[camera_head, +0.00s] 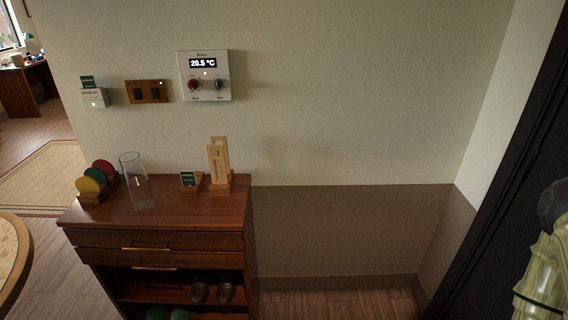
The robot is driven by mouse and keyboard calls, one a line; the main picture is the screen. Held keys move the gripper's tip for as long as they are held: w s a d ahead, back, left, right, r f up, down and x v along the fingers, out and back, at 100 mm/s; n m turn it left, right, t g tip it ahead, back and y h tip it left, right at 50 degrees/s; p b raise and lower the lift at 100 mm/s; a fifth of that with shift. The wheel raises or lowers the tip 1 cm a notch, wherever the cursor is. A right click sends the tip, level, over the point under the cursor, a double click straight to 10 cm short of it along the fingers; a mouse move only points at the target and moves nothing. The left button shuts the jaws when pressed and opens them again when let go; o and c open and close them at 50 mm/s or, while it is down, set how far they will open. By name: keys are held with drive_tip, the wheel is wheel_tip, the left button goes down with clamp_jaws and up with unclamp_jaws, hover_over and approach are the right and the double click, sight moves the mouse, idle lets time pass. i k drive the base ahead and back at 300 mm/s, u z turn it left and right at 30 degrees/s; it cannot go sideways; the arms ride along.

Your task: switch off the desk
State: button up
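A wooden switch plate (147,92) with two dark rocker switches is on the wall, left of centre. A small light glows at its upper right, above the right rocker. The labels are too small to read, so I cannot tell which rocker belongs to the desk. A brown desk (28,88) stands in the far left background by a window, with a small green lamp (29,38) on or behind it. I cannot tell whether the lamp is lit.
A thermostat panel (205,93) reading 20.5 °C and a key-card box (94,98) flank the switch plate. Below, a wooden cabinet (165,207) holds a glass vase (138,186), coloured discs (92,183) and card stands. Floor is open right of the cabinet.

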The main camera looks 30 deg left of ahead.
sight(155, 92)
drive_tip(key=z, duration=1.75)
drive_tip(key=k, duration=2.85)
drive_tip(key=u, duration=1.7)
drive_tip(key=i, duration=1.65)
